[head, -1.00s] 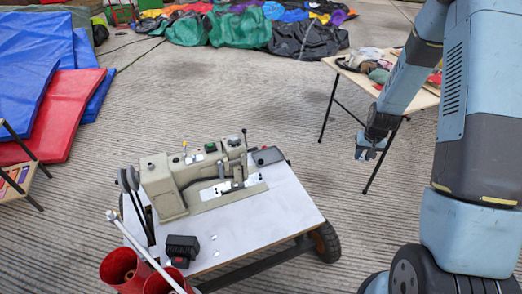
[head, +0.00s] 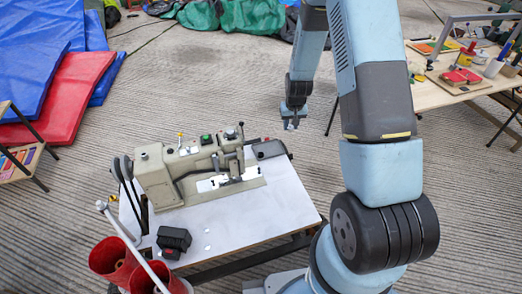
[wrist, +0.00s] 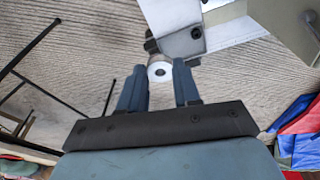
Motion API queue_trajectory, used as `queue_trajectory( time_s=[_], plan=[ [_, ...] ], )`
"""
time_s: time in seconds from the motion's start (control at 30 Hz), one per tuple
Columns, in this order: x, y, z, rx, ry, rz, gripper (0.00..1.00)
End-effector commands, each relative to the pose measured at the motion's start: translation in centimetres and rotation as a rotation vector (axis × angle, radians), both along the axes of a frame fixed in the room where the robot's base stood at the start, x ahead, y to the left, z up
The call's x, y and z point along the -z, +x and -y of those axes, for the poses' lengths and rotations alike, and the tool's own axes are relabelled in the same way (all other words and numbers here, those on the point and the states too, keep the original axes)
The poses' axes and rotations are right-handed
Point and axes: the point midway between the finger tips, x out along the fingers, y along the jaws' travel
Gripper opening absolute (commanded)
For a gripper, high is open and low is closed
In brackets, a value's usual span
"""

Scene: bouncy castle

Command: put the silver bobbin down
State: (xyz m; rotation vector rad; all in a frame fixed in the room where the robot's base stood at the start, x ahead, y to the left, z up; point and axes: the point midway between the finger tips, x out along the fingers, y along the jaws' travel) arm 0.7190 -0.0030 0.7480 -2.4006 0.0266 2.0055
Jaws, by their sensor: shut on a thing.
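The silver bobbin (wrist: 153,72) is a small pale ring with a dark centre, held between the fingertips of my gripper (wrist: 160,78) in the wrist view. In the head view my gripper (head: 293,118) hangs in the air, just beyond the right back corner of a white-topped table (head: 265,205). The bobbin is too small to make out there. A beige sewing machine (head: 160,180) stands on this table, to the left of my gripper. In the wrist view, part of a grey machine-like body (wrist: 185,38) and a pale surface (wrist: 178,12) lie beyond the bobbin.
A black box (head: 173,240) and red buckets (head: 110,258) are at the table's front left. The white top is clear at its right front. A wooden table (head: 428,95) with tools and pots stands at right. Blue and red mats (head: 65,100) lie at left.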

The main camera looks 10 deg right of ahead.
Motion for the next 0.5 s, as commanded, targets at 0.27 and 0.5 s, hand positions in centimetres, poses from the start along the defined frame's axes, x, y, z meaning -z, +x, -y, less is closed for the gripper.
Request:
queue_trajectory(
  time_s=[0.27, 0.5],
  plan=[
    [0.0, 0.0, -0.9, -0.014, 0.000, 0.000, 0.12],
    [1.3, 0.4, -1.4, -0.154, 0.003, -0.001, 0.12]
  ],
)
